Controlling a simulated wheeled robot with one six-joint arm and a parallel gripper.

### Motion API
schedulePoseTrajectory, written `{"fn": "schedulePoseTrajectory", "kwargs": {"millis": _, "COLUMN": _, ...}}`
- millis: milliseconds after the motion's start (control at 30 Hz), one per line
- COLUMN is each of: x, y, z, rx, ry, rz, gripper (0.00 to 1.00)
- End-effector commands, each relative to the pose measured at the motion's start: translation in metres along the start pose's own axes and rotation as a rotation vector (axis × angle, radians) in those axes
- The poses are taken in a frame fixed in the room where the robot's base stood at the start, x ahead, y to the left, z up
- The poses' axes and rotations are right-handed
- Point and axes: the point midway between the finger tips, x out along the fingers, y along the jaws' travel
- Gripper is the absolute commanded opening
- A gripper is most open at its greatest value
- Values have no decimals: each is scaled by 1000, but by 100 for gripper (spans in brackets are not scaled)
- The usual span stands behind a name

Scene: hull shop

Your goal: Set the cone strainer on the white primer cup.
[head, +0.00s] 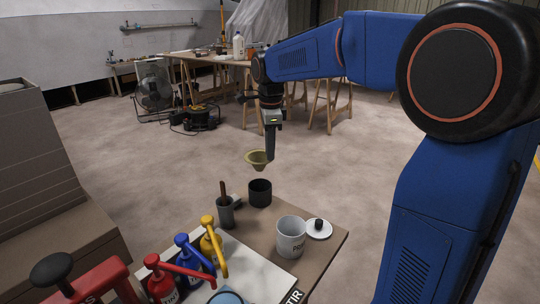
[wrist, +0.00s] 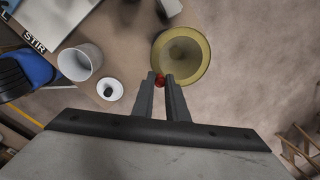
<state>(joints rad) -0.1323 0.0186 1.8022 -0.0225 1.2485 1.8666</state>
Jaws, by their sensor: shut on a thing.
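The cone strainer (head: 258,162) is a yellowish, wide-rimmed funnel held in the air above the far end of the small table. My gripper (head: 269,155) is shut on its small red tab, seen at the rim in the wrist view (wrist: 160,78). The strainer's round opening (wrist: 181,57) faces the wrist camera. The white primer cup (head: 291,240) stands upright on the table, nearer and to the right of the strainer in the head view. Its open mouth shows in the wrist view (wrist: 88,57), left of the strainer and apart from it.
A black pot (head: 260,194) stands on the table below the strainer. A white lid with a black knob (head: 318,229) lies right of the cup. A grey pot with a brown handle (head: 226,214) and red, blue and yellow pump bottles (head: 188,254) stand to the left.

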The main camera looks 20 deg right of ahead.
Motion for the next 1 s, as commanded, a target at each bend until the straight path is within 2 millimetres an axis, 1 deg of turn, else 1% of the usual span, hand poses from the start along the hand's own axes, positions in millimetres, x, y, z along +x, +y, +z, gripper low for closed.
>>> {"fn": "schedulePoseTrajectory", "kwargs": {"millis": 800, "x": -40, "y": -3, "z": 0, "rx": 0, "ry": 0, "rz": 0, "gripper": 0}}
{"fn": "schedulePoseTrajectory", "kwargs": {"millis": 1000, "x": -45, "y": -3, "z": 0, "rx": 0, "ry": 0, "rz": 0, "gripper": 0}}
